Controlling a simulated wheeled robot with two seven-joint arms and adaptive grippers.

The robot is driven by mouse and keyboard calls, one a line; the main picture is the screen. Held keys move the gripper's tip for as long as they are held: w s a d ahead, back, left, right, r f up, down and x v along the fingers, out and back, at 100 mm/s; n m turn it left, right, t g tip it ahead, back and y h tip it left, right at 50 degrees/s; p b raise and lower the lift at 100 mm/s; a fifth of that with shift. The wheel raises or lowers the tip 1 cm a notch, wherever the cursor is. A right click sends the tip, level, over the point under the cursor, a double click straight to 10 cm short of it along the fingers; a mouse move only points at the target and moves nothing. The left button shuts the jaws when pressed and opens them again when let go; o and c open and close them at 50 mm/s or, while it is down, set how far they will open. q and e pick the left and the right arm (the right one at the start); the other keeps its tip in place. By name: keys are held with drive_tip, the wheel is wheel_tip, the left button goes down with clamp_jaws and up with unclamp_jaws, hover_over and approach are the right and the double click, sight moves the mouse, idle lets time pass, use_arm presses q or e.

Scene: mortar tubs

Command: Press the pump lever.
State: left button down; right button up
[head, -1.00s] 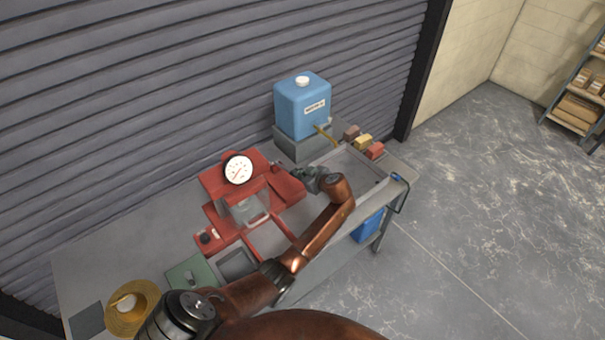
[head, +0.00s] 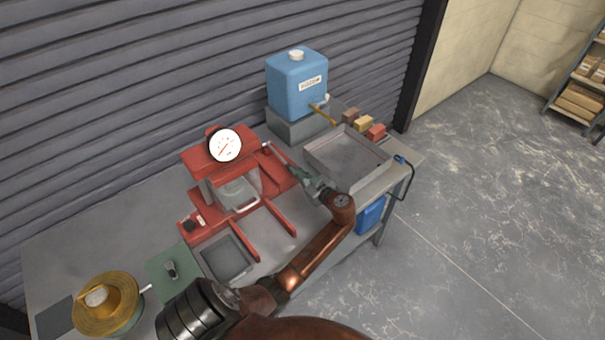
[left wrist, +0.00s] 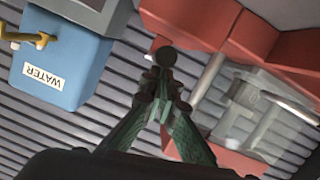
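The red press (head: 207,162) with a round white gauge (head: 225,145) stands on the grey bench. A thin lever rod (head: 277,154) slants from its right side towards my left gripper (head: 293,171). My left gripper is at the rod's near end, beside the press. In the left wrist view its green fingers (left wrist: 164,88) converge and look shut, with nothing visible between them. A dark round knob (left wrist: 166,57) shows just beyond the fingertips; I cannot tell whether they touch it. The red press (left wrist: 205,25) fills the upper right there. My right gripper is not in view.
A blue water tank (head: 297,88) with a tap stands behind on a grey block. A shallow grey tray (head: 345,160) and coloured blocks (head: 363,124) are at the right.

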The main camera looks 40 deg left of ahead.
use_arm(q)
drive_tip(key=shift+s+d+f, duration=0.1)
drive_tip(key=shift+d+f, duration=0.05)
drive_tip(key=shift+f, duration=0.45)
drive_tip(key=shift+s+f, duration=0.1)
drive_tip(key=shift+f, duration=0.1)
drive_tip(key=s+d+r, duration=0.2)
drive_tip(key=d+r, duration=0.4)
drive_tip(key=d, duration=0.4)
drive_tip(key=shift+s+r, duration=0.25)
drive_tip(key=shift+r, duration=0.15)
drive_tip(key=shift+a, duration=0.1)
